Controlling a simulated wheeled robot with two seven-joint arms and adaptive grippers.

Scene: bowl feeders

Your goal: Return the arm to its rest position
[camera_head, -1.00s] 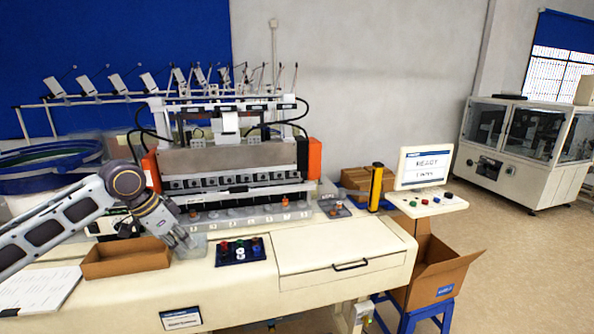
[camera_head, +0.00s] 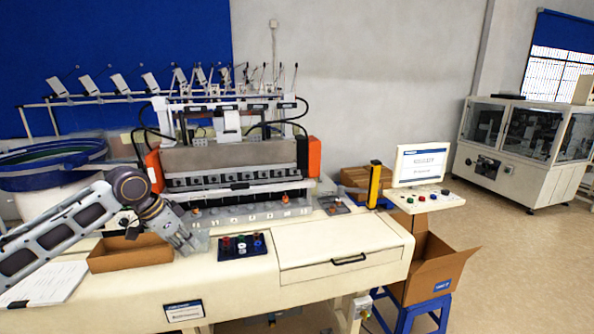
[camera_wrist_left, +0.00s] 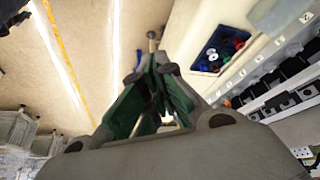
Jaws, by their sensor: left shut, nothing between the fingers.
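My left arm comes in from the left in the head view. Its gripper (camera_head: 188,244) is over the machine's table, between the cardboard tray (camera_head: 130,262) and the dark blue panel of coloured knobs (camera_head: 242,247). In the left wrist view the gripper's fingers (camera_wrist_left: 152,75) are closed together with nothing between them. The knob panel also shows in that view (camera_wrist_left: 222,48), off to the right of the fingers. A clear container beside the gripper is partly hidden by it. My right gripper is not in view.
The machine (camera_head: 235,165) with its row of slots stands behind the table. A white sheet (camera_head: 45,283) lies at the left. A monitor (camera_head: 421,164), a yellow post (camera_head: 374,186) and an open cardboard box (camera_head: 437,270) are at the right. The table's front right top (camera_head: 325,250) is clear.

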